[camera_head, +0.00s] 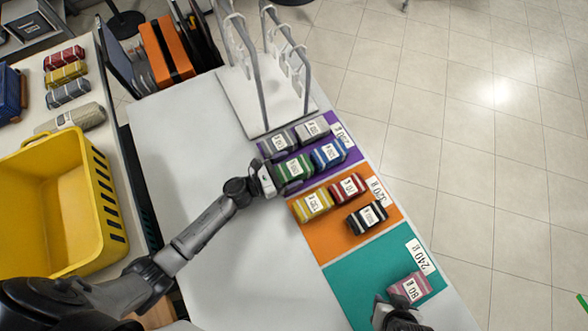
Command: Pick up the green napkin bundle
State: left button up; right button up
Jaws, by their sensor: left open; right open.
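The green napkin bundle (295,168) lies on the purple mat, with a white label on its top. My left gripper (281,174) is open at the left end of the green bundle, with its fingers close about that end. I cannot tell whether they touch it. A blue bundle (328,154) lies just right of the green one, and a grey bundle (277,142) lies just behind it. My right gripper (392,303) is open at the bottom of the view, beside a pink bundle (409,288) on the teal mat.
Another grey bundle (312,129) is on the purple mat (352,156). Yellow (312,204), red (348,187) and black (367,217) bundles lie on the orange mat (330,241). A white rack (262,95) stands behind. A yellow basket (45,215) is at left. The white table (190,150) is clear at left.

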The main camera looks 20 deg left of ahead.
pick_arm(q)
jog(key=c, duration=1)
jog(key=shift+c, duration=0.3)
jog(key=shift+r, duration=0.15)
